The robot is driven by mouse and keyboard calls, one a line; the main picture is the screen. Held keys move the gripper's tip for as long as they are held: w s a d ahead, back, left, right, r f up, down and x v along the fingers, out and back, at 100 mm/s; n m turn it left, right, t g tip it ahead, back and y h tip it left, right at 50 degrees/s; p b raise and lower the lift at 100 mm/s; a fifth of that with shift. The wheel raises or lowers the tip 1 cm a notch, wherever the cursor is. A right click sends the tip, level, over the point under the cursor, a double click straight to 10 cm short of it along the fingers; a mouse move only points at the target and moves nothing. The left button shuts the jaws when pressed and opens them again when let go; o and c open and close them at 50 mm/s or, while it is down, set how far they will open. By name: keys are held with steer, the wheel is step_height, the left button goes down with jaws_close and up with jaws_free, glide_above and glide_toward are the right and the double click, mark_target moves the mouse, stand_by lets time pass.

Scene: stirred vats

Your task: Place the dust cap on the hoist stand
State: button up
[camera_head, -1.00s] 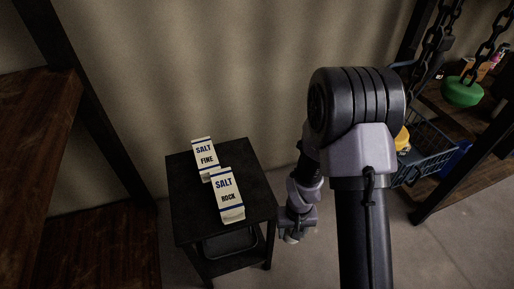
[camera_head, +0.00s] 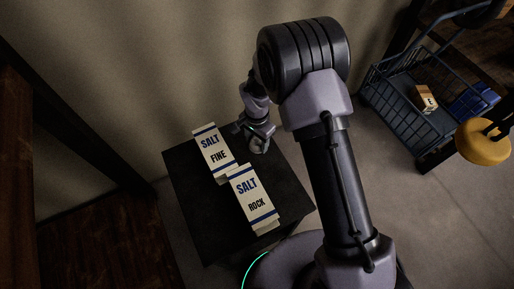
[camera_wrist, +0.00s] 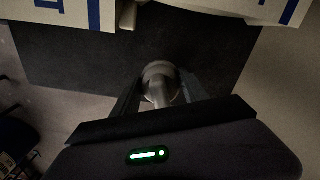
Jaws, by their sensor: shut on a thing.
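A small black stand (camera_head: 195,218), which I take to be the hoist stand, has a flat dark top that also shows in the wrist view (camera_wrist: 70,62). My gripper (camera_head: 257,137) is at the stand's back right edge in the head view. In the wrist view my gripper (camera_wrist: 158,92) is shut on a small pale grey round piece with a short stem (camera_wrist: 160,72), probably the dust cap. The piece shows against the dark top; whether it touches the top I cannot tell. It is small and partly hidden in the head view (camera_head: 260,146).
Two salt cartons, FINE (camera_head: 213,150) and ROCK (camera_head: 250,198), lie on the stand, close to my gripper. The top's right strip looks bare. A blue wire basket (camera_head: 405,105) and a round yellow thing (camera_head: 484,143) are at right. Dark wooden shelving is at left.

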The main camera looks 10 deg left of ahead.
mark_target(257, 146)
step_height(257, 146, down, 3)
steer(key=shift+f+b, duration=0.1)
steer(key=shift+b, duration=0.7)
steer(key=shift+w+f, duration=0.1)
steer(key=shift+f, duration=0.1)
steer(key=shift+c, duration=0.6)
steer(key=shift+r, duration=0.15)
steer(key=shift+f, duration=0.2)
steer(key=o, duration=1.5)
steer(key=shift+c, duration=0.2)
